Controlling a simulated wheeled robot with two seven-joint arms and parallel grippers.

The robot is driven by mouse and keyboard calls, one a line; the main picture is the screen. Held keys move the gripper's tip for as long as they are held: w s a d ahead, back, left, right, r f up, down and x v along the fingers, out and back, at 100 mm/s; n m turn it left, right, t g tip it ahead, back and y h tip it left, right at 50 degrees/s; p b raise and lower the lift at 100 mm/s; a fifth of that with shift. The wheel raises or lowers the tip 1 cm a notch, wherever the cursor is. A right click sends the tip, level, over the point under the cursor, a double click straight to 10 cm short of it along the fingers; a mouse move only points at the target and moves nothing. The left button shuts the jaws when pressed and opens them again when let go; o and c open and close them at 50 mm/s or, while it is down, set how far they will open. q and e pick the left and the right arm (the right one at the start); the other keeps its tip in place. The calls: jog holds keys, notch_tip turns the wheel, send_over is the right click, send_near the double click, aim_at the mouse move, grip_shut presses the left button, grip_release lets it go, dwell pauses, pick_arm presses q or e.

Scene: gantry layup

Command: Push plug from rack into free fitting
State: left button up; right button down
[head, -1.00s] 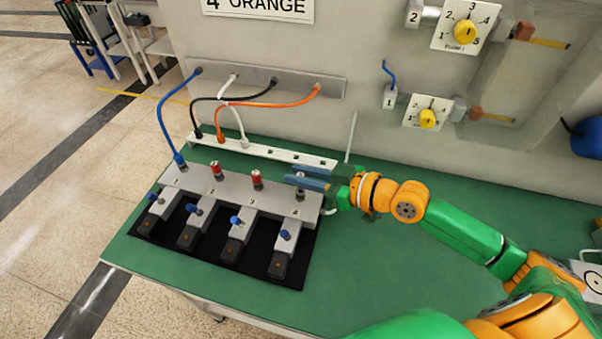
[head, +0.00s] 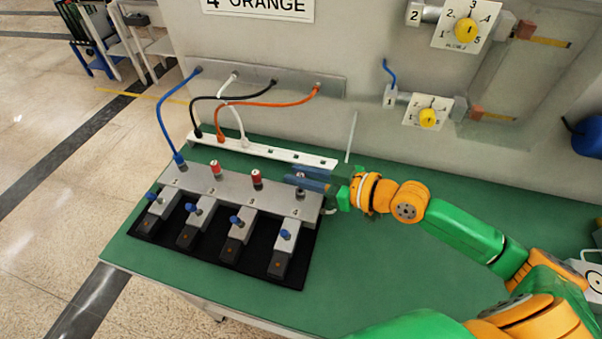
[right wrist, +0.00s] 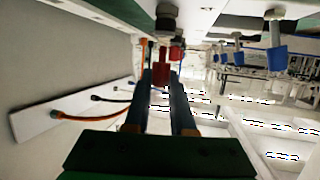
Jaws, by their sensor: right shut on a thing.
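My right gripper (head: 302,178) is just above and behind the fourth fitting (head: 300,194) of the grey manifold block (head: 235,188). It is shut on a small red cap, seen between the fingertips in the right wrist view (right wrist: 162,70); the fingers mostly hide it in the head view. The fourth fitting stands bare. Red caps sit on the second (head: 215,168) and third (head: 256,178) fittings. A blue plug (head: 180,160) is in the first. The white rack (head: 290,156) holds a black plug (head: 198,134), an orange plug (head: 220,138) and a white plug (head: 244,142). My left gripper is out of view.
Several blue-handled valves (head: 284,240) line the block's front over a black mat (head: 210,252). Hoses arch from the wall panel (head: 335,86) to the plugs. A sign (head: 260,8) reads "4 ORANGE". The green bench (head: 390,270) is clear at the right front.

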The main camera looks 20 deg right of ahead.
jog(key=shift+f+b, duration=1.2)
jog(key=shift+f, duration=0.2)
jog(key=c, duration=0.7)
grip_release()
jog(key=shift+r, duration=0.1)
jog(key=b+v, duration=0.1)
jog(key=v, duration=0.4)
jog(key=shift+p+v, duration=1.05)
jog(key=shift+p, duration=0.15)
